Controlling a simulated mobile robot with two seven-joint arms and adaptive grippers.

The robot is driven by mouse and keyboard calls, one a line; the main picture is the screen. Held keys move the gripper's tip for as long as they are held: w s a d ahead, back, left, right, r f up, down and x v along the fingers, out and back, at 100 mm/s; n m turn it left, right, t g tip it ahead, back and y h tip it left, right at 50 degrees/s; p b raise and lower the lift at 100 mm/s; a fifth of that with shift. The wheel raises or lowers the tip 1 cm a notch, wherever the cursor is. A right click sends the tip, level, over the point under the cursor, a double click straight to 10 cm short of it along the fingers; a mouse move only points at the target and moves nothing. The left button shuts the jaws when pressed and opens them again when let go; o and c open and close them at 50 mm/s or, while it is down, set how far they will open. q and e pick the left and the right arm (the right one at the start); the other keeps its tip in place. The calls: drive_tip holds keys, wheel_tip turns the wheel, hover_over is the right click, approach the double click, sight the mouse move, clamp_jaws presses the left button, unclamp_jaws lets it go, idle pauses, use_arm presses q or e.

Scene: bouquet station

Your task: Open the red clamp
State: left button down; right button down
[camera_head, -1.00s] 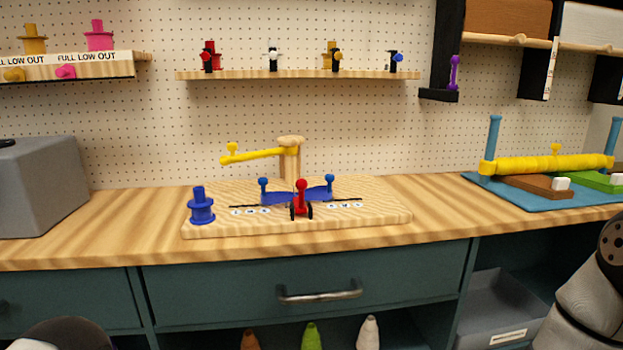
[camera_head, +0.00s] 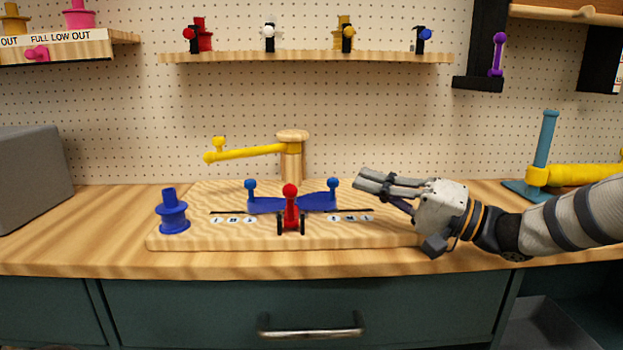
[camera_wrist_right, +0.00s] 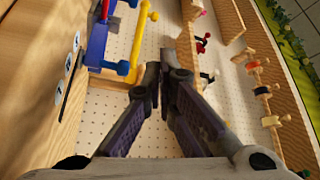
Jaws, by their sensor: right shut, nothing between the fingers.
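The red clamp (camera_head: 290,208) stands upright at the front middle of the wooden board (camera_head: 190,243), its round red knob on top and dark parts at its foot. Behind it lies a blue winged piece (camera_head: 318,203) with a blue knob at each end. My right gripper (camera_head: 362,182) is shut and empty, to the right of the clamp and above the board's right end, apart from the clamp. In the right wrist view the shut fingers (camera_wrist_right: 157,72) point toward the pegboard. My left gripper is not in view.
A yellow arm (camera_head: 245,153) on a wooden post (camera_head: 291,160) rises behind the clamp. A blue spool (camera_head: 172,215) stands at the board's left. A shelf with several clamps (camera_head: 300,58) hangs above. The counter's front strip (camera_head: 250,263) is clear.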

sight(291, 198)
drive_tip(key=shift+s+a, duration=0.1)
drive_tip(key=shift+s, duration=0.05)
drive_tip(key=x, duration=0.9)
drive_tip(key=shift+f, duration=0.1)
drive_tip(key=shift+s+a+f+p, duration=0.1)
drive_tip(key=shift+s+a+p, duration=0.25)
drive_tip(key=shift+s, duration=0.25)
drive_tip(key=shift+s+a+f+p, duration=0.1)
drive_tip(key=shift+s+a+p, duration=0.15)
drive_tip(key=shift+s, duration=0.3)
drive_tip(key=shift+s+a+f, duration=0.1)
drive_tip(key=shift+s+f, duration=0.05)
drive_tip(key=shift+s, duration=0.15)
drive_tip(key=shift+s+f, duration=0.1)
drive_tip(key=shift+f, duration=0.2)
